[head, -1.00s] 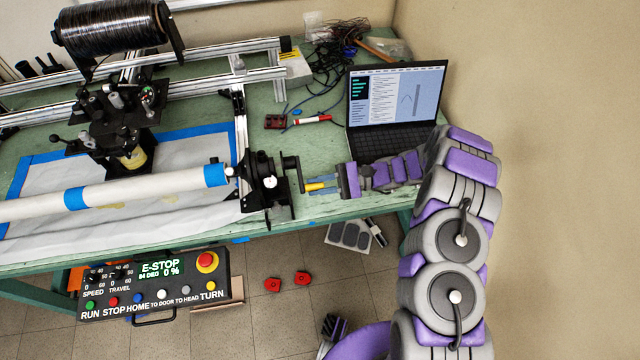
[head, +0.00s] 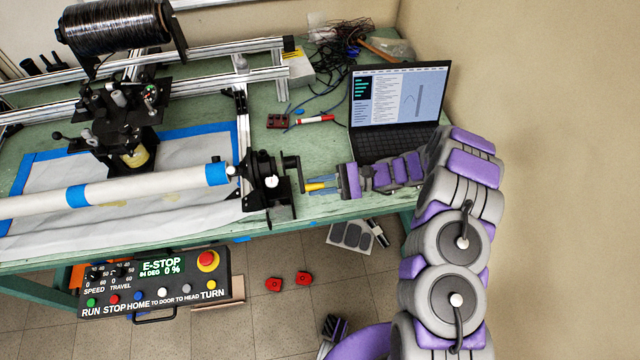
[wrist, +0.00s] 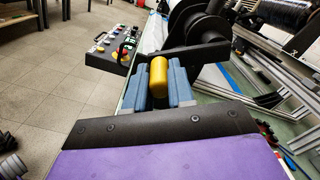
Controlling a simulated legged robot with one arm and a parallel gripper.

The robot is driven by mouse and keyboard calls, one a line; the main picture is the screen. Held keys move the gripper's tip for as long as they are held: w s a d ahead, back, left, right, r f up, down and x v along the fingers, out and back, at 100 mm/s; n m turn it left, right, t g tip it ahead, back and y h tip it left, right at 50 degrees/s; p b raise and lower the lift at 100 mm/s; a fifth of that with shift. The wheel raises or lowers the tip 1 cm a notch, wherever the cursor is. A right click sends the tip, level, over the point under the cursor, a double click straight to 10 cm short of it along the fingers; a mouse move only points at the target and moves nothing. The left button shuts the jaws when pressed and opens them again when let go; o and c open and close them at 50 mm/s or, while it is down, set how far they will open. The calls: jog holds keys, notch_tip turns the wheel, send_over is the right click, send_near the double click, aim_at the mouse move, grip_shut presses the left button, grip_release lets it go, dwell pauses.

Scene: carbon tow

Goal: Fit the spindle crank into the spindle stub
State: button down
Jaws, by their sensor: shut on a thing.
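The spindle crank is a black arm (head: 294,172) with a yellow handle (head: 316,187). My gripper (head: 322,186) is shut on the yellow handle. In the wrist view the handle (wrist: 158,76) sits between the blue-grey fingers (wrist: 158,88), and the black crank arm (wrist: 198,55) lies across just beyond them. The crank arm is close against the right side of the black spindle headstock (head: 265,178), at the right end of the white tube. The spindle stub is hidden behind the crank arm and headstock; I cannot tell whether the crank is on it.
A laptop (head: 400,95) stands behind my gripper on the green table (head: 330,150). A red marker (head: 315,119) and cables lie left of it. The control panel (head: 155,283) is at the table's front. The white tube (head: 140,186) runs left from the headstock.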

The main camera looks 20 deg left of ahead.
jog(key=c, duration=0.9)
grip_release()
jog(key=shift+s+a, duration=0.1)
jog(key=shift+a, duration=0.15)
jog(key=shift+d, duration=0.2)
jog(key=shift+w+p+v, duration=0.1)
jog(key=shift+p+v, duration=0.5)
jog(key=shift+v, duration=3.65)
jog(key=shift+w+p+v, duration=0.15)
jog(key=shift+p+v, duration=0.4)
jog(key=shift+v, duration=3.7)
jog(key=shift+f, duration=0.1)
